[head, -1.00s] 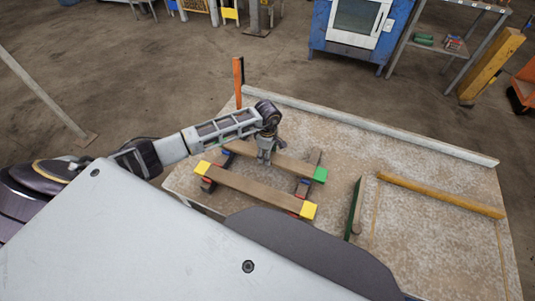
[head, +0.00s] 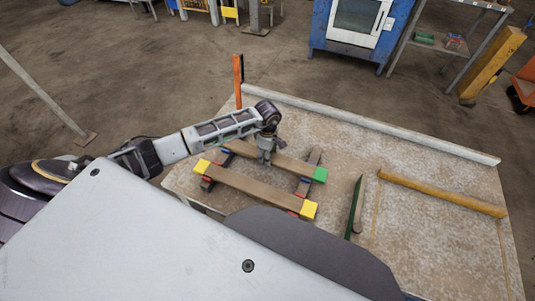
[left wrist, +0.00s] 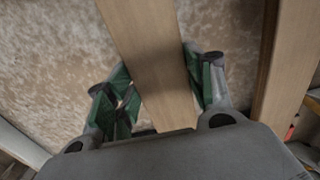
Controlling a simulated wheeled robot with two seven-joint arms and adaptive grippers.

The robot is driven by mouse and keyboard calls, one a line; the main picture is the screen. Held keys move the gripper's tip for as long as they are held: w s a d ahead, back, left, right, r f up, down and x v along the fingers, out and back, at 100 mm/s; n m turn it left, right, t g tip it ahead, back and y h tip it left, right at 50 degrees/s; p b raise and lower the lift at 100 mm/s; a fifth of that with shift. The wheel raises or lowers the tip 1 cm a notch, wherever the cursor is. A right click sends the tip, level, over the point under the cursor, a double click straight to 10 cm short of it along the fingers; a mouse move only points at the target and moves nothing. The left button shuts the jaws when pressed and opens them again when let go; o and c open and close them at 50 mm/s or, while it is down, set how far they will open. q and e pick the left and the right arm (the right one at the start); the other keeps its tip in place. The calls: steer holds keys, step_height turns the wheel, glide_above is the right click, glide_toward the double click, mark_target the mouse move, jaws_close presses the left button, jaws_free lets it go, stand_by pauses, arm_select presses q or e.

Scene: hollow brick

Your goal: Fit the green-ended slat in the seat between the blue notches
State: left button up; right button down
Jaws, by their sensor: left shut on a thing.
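The green-ended slat (head: 291,164) lies across the two dark rails, its green end (head: 320,175) at the right. I cannot tell whether it is fully down in the seat. In the left wrist view this slat (left wrist: 155,55) runs between the fingers (left wrist: 158,88). A blue mark (head: 224,151) shows by the slat's left end; the right-hand blue notches are mostly hidden. My right gripper is not in view.
A yellow-ended slat (head: 255,187) lies nearly parallel on the near side of the rails, and shows at right in the left wrist view (left wrist: 287,70). A green-sided piece (head: 355,207) and a yellow bar (head: 440,194) lie to the right. An orange post (head: 238,82) stands at the back.

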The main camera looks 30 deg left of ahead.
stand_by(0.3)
arm_select(q)
steer(key=o, duration=1.3)
steer(key=shift+o, duration=0.2)
step_height(320, 180, up, 12)
steer(key=shift+f, duration=0.1)
stand_by(0.8)
